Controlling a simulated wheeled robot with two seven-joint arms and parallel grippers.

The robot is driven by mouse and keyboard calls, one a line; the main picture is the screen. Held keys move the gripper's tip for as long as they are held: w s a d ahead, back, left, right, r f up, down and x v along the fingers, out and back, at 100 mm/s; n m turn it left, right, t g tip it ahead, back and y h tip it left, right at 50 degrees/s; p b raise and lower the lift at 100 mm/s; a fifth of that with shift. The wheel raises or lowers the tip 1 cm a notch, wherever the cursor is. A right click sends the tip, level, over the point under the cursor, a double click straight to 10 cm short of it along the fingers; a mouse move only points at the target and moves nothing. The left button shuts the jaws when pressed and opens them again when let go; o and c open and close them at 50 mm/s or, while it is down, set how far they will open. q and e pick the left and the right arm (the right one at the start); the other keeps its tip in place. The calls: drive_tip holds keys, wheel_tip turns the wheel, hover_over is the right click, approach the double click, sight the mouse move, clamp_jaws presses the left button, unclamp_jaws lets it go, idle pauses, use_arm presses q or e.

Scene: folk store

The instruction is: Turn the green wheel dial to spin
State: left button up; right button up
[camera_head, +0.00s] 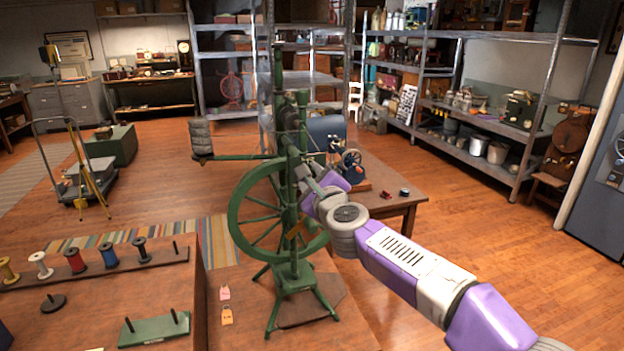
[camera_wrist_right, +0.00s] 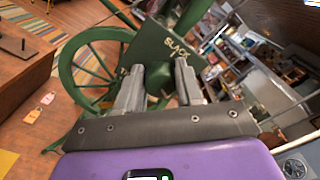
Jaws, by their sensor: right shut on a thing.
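A green spinning wheel stands on a table, with its large spoked wheel (camera_head: 237,218) left of its upright green post (camera_head: 304,115). The spoked wheel also shows at the left in the right wrist view (camera_wrist_right: 66,62). My right gripper (camera_head: 304,174) reaches in from the right to the post. In the right wrist view, its two grey fingers (camera_wrist_right: 158,82) are shut on a small green knob (camera_wrist_right: 158,76), partly hidden between them. A green panel just beyond the knob bears the lettering "SLACK" (camera_wrist_right: 182,48). My left gripper is not in view.
A rack of thread spools (camera_head: 108,262) and a green peg board (camera_head: 155,329) lie on the tabletop at left. Two small tags (camera_head: 226,304) lie by the stand. A second table (camera_head: 385,180) with a small machine is behind. Metal shelves line the back.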

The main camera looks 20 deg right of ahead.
drive_tip(key=shift+a+r, duration=0.1)
drive_tip(key=o, duration=1)
drive_tip(key=s, duration=0.7)
drive_tip(key=shift+s+b, duration=0.3)
